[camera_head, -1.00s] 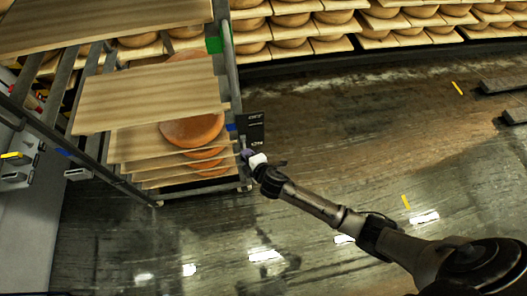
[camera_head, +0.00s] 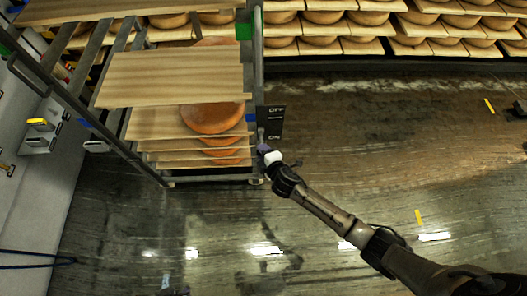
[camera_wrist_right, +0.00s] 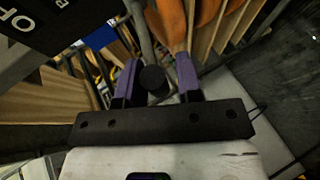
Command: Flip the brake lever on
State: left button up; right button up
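The brake lever (camera_wrist_right: 153,79) shows in the right wrist view as a grey rod with a dark round knob. It stands beside a black sign panel (camera_head: 270,122) with white lettering on the cheese rack's right upright. My right gripper (camera_wrist_right: 156,80) has its purple fingers on either side of the knob. They are open, and a gap shows at the right finger; contact at the left cannot be told. In the head view the right gripper (camera_head: 264,149) is at the panel's lower left edge and hides part of the lever. My left gripper is out of view.
The cheese rack (camera_head: 257,70) holds wooden boards and orange cheese wheels (camera_head: 212,117) left of the gripper. Shelves of cheese wheels (camera_head: 330,17) line the back. The wet dark floor (camera_head: 390,130) to the right is mostly clear.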

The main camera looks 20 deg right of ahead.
jog(key=shift+s+r, duration=0.1)
jog(key=shift+s+r, duration=0.15)
jog(key=shift+s, duration=0.1)
jog(key=p+v, duration=0.3)
jog(key=v, duration=1)
